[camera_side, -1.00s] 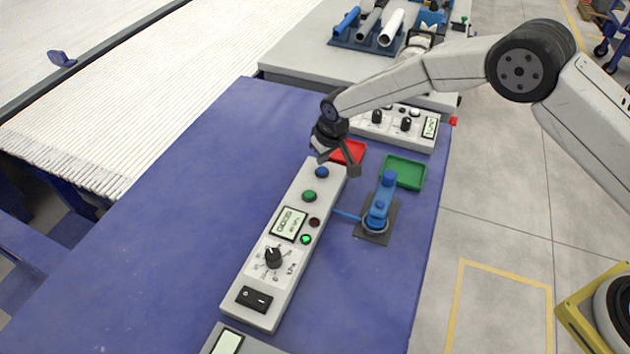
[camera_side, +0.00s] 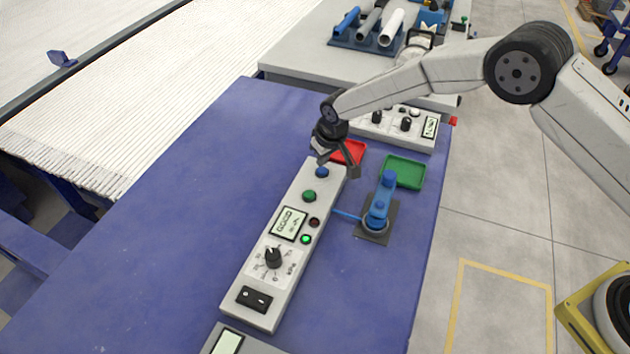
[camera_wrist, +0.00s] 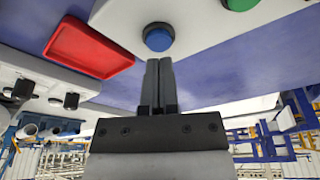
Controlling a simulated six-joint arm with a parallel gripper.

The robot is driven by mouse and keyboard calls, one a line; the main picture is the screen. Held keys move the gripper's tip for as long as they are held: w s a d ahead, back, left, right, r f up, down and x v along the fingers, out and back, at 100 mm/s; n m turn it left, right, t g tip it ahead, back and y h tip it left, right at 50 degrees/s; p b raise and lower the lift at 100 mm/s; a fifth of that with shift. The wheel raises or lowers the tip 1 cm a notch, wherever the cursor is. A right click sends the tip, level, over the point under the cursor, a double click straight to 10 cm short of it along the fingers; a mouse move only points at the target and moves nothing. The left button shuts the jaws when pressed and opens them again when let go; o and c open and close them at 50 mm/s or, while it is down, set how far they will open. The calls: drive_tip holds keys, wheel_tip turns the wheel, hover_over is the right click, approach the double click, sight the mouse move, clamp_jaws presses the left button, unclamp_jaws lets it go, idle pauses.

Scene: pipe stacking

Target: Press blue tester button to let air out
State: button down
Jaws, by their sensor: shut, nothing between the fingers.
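The blue button (camera_side: 321,172) sits at the far end of the white tester panel (camera_side: 250,308), with a green button (camera_side: 309,196) beside it. My gripper (camera_side: 322,160) is shut and empty, its tips close to the blue button. In the wrist view the shut fingers (camera_wrist: 159,62) point at the blue button (camera_wrist: 158,37), their tips just below its lower edge. I cannot tell whether they touch it. The panel's display (camera_side: 288,223), red lamp (camera_side: 314,222), lit green lamp (camera_side: 305,239), knob (camera_side: 273,257) and black switch (camera_side: 254,298) show.
A blue fixture (camera_side: 379,204) on a dark plate stands right of the panel, joined by a blue tube. A red tray (camera_side: 349,152) and a green tray (camera_side: 403,171) lie behind. Another control box (camera_side: 398,128) stands at the back. The blue table left of the panel is clear.

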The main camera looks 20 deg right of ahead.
sight(323, 170)
drive_tip(key=shift+f, duration=1.05)
idle(1.1)
drive_tip(key=shift+r, duration=3.5)
